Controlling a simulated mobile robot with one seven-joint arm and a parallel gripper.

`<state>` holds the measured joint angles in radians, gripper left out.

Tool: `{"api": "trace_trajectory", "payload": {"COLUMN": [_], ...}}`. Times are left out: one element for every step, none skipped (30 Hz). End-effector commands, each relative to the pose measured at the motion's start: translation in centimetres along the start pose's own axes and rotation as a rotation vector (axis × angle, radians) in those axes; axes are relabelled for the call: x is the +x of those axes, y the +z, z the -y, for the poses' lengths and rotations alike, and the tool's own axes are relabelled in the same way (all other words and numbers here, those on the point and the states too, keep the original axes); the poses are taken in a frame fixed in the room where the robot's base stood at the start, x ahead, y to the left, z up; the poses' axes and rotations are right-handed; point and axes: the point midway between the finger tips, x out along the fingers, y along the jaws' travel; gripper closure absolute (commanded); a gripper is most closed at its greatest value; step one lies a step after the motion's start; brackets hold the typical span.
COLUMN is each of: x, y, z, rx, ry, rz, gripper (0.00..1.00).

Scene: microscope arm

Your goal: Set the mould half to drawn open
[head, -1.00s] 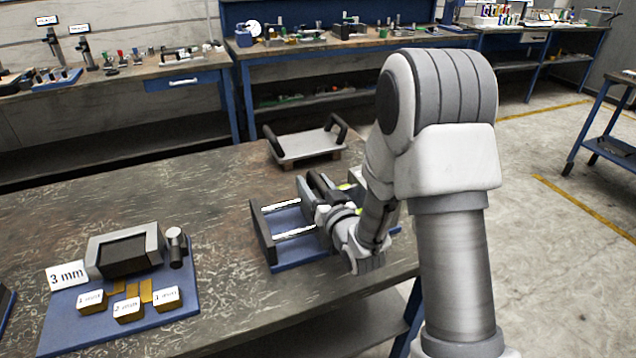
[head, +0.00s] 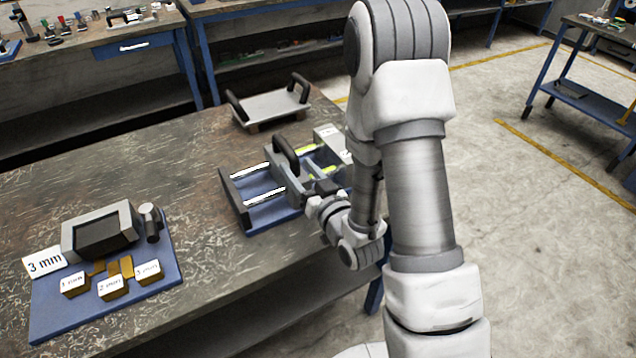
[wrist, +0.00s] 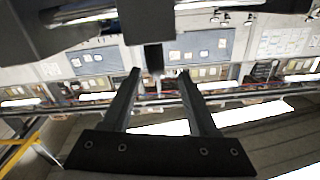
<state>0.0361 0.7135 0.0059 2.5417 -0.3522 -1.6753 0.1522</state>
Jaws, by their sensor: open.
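The mould fixture has a blue base (head: 262,219) with a dark upright end plate (head: 236,200) at its left. Two bright rods run right from this plate to the mould half (head: 290,178), a grey upright block with a black arched handle (head: 286,152). Yellow-green stretches show in the gap between the mould half and a pale labelled block (head: 332,142) at the right end. My gripper (head: 313,192) is at the near side of the mould half; its fingertips are hard to make out there. In the wrist view my gripper (wrist: 160,76) shows two spread fingers with nothing clearly between them.
A board (head: 160,288) with a grey block, a "3 mm" card and several labelled brass blocks lies at the front left. A tray with two black handles (head: 272,106) stands behind the fixture. Bare tabletop (head: 185,175) lies left of the fixture.

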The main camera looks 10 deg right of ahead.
Motion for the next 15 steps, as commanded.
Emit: {"api": "trace_trajectory", "payload": {"x": [-0.1,-0.2,-0.3,-0.4,-0.5,-0.6,-0.8,-0.8,-1.0,-1.1,-1.3,-1.4,-1.6,-1.7,-1.9], "y": [-0.5,-0.5,-0.4,-0.5,-0.4,-0.4,-0.4,-0.4,-0.4,-0.4,-0.4,-0.4,-0.4,-0.4,-0.4], "z": [0.1,0.1,0.1,0.1,0.1,0.1,0.1,0.1,0.1,0.1,0.1,0.1,0.1,0.2,0.2], "rx": [0.001,0.001,0.001,0.002,0.002,0.001,0.001,0.001,0.002,0.002,0.003,0.003,0.003,0.002,0.003], "ry": [0.001,0.001,0.001,0.001,0.001,0.001,0.000,0.000,0.000,0.000,0.000,0.001,0.001,0.002,0.003], "rz": [0.005,0.004,0.005,0.005,0.005,0.005,0.004,0.004,0.004,0.004,0.005,0.004,0.005,0.004,0.004], "gripper": [0.41,0.41,0.41,0.41,0.41,0.41,0.41,0.41,0.41,0.41,0.41,0.41,0.41,0.41,0.41]}}
